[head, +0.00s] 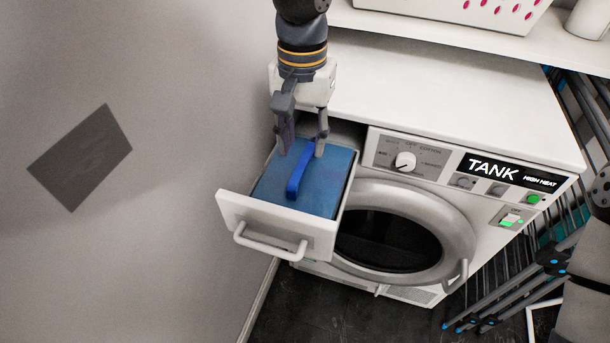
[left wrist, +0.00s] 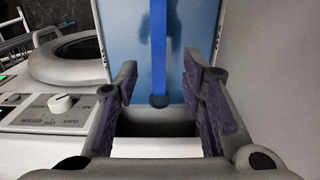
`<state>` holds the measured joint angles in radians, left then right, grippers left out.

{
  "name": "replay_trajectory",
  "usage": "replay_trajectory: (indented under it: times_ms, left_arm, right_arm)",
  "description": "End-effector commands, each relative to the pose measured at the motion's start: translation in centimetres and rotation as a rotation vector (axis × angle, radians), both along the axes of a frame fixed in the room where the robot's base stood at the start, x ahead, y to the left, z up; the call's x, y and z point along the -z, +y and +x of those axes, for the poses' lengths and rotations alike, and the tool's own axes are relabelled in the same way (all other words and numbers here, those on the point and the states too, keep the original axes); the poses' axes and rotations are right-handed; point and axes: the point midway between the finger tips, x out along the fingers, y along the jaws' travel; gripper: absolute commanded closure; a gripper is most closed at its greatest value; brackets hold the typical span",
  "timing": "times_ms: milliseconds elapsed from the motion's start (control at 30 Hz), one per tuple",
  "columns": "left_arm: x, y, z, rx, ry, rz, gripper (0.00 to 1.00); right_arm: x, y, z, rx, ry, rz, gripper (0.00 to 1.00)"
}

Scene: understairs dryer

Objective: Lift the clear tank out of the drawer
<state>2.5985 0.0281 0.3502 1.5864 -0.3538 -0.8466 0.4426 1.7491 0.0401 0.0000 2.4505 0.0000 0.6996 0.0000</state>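The tank (head: 327,186) sits inside the pulled-out white drawer (head: 277,220) at the dryer's upper left. It looks blue, and a dark blue bar handle (head: 295,176) runs along its top. My left gripper (head: 303,152) is above the rear of the drawer with its fingers pointing down. In the left wrist view the fingers are spread apart, with the handle (left wrist: 159,50) running away between and beyond them. The gripper is open and empty. The tank's sides are hidden by the drawer walls. My right gripper is not seen; part of my arm may show at the right edge.
The white dryer (head: 450,90) has a round door (head: 390,240), a knob (head: 405,161) and a display reading TANK (head: 493,170). A wall stands close to the drawer's left. A shelf with a white basket (head: 490,12) is above. Folded rack bars (head: 500,290) stand at right.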

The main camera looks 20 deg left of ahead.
Motion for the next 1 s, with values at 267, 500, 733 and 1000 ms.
replay_trajectory:
  times_ms: [267, 500, 733, 1000]
  left_arm:
    - [4.8, -0.2, -0.2, 0.001, 0.001, 0.0, 0.63]
    - [5.3, -0.1, -0.1, 0.0, -0.004, 0.0, 0.63]
    - [5.3, -0.1, -0.1, 0.001, -0.003, 0.0, 1.0]
    - [5.2, -0.2, 0.0, 0.0, -0.007, -0.001, 1.0]
  right_arm:
    - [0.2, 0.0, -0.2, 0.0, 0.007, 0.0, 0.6]
    - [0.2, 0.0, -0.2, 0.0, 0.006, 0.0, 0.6]
    - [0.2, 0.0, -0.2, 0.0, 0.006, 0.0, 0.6]
    - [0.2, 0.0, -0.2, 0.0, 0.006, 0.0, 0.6]
